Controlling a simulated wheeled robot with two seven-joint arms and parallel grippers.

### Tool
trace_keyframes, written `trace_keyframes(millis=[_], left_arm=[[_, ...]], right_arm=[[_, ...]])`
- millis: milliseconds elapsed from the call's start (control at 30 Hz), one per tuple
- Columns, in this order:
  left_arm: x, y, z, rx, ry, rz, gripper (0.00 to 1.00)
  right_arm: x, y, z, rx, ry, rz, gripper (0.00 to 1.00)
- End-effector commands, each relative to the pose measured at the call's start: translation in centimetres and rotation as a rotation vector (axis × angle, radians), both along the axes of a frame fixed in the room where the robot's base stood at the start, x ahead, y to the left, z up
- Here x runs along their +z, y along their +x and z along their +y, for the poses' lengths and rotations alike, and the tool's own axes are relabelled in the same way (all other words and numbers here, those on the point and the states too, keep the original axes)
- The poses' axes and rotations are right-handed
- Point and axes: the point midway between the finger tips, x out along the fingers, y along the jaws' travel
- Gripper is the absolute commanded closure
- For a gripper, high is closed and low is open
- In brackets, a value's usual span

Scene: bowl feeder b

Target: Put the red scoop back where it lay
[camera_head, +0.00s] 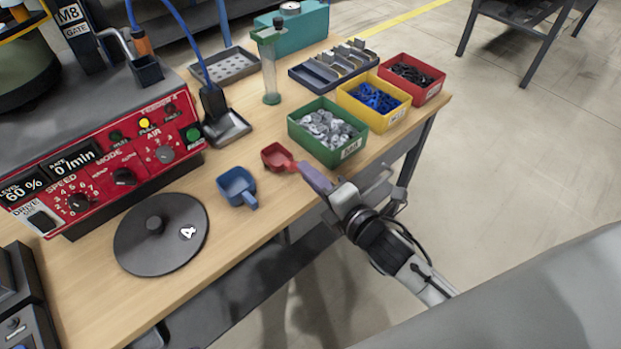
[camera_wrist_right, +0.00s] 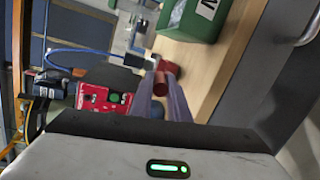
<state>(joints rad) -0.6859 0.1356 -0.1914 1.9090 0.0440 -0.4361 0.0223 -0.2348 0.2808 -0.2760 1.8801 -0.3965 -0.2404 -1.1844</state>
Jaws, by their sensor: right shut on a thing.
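The red scoop (camera_head: 277,157) is in the head view, just left of the green bin at the table's front part. My right gripper (camera_head: 312,176) is shut on the scoop's handle end. In the right wrist view the red scoop (camera_wrist_right: 162,80) shows between the fingers of my right gripper (camera_wrist_right: 161,92). I cannot tell whether the scoop touches the table. A blue scoop (camera_head: 238,186) lies on the wooden table (camera_head: 255,225) to the left of the red one. My left gripper is not in view.
Green (camera_head: 328,131), yellow (camera_head: 374,101) and red (camera_head: 411,78) bins of parts stand along the right side. A black round lid (camera_head: 160,234) and a red control panel (camera_head: 110,160) are at left. Bare wood lies around the blue scoop.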

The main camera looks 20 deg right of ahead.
Motion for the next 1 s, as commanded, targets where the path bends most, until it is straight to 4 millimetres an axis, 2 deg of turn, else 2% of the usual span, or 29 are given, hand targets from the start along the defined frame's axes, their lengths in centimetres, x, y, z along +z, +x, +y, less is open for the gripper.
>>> trace_keyframes(millis=[100,433,467,567,933,1000], left_arm=[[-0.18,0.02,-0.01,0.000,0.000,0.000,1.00],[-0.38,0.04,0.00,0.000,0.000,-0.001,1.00],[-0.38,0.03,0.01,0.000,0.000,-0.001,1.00],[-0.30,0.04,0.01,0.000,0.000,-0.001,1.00],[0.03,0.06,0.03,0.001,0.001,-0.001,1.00],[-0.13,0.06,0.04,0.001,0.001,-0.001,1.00]], right_arm=[[-0.73,0.03,0.03,0.000,0.001,-0.003,1.00],[-1.02,0.04,0.02,0.001,0.000,-0.004,1.00],[-1.13,0.01,0.00,0.001,0.000,-0.002,0.83],[-1.04,0.00,0.01,0.001,0.000,-0.002,0.66],[-0.55,-0.05,-0.01,0.000,-0.001,-0.001,0.66],[-0.67,-0.83,-0.17,0.000,-0.001,0.000,0.66]])
